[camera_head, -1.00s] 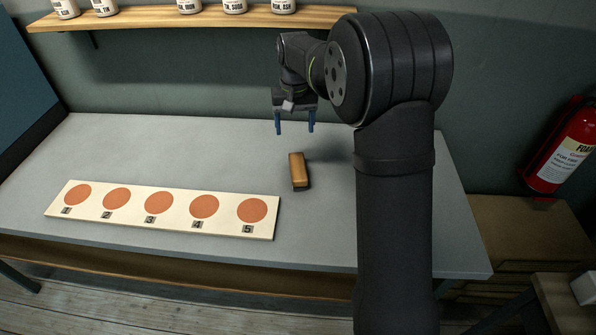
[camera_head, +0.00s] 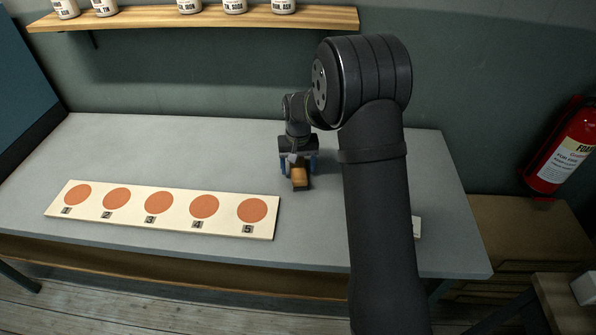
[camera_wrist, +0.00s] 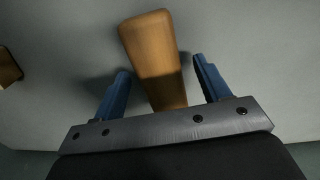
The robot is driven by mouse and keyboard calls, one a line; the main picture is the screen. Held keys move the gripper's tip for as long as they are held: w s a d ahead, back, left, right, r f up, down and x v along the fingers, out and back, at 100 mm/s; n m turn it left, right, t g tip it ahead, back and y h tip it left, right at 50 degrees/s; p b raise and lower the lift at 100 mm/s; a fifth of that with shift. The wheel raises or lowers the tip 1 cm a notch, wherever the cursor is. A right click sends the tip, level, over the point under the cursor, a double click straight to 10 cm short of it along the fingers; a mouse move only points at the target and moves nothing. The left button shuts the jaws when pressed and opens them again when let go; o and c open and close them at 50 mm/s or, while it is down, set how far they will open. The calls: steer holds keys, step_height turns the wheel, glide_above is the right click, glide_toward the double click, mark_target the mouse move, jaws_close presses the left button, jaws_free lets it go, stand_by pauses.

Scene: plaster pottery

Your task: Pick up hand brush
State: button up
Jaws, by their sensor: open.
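The hand brush (camera_head: 300,180) lies on the grey table, showing a tan wooden top. In the wrist view its wooden body (camera_wrist: 152,55) runs from the top middle down between the two blue fingers. My gripper (camera_head: 298,167) is low over the end of the brush that is farther from the head camera. In the wrist view my gripper (camera_wrist: 163,88) is open, with one finger on each side of the brush and a gap at both sides. The brush's underside is hidden.
A cream board (camera_head: 180,225) with several numbered brown discs lies left of the brush. A second wooden piece (camera_wrist: 8,68) shows at the wrist view's left edge; I cannot tell what it is. A shelf with jars (camera_head: 200,17) is above. The table's back left is clear.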

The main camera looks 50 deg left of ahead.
step_height(320, 180, down, 2)
steer(key=shift+f, duration=0.15)
steer(key=c, duration=1.1)
steer(key=shift+r, duration=0.2)
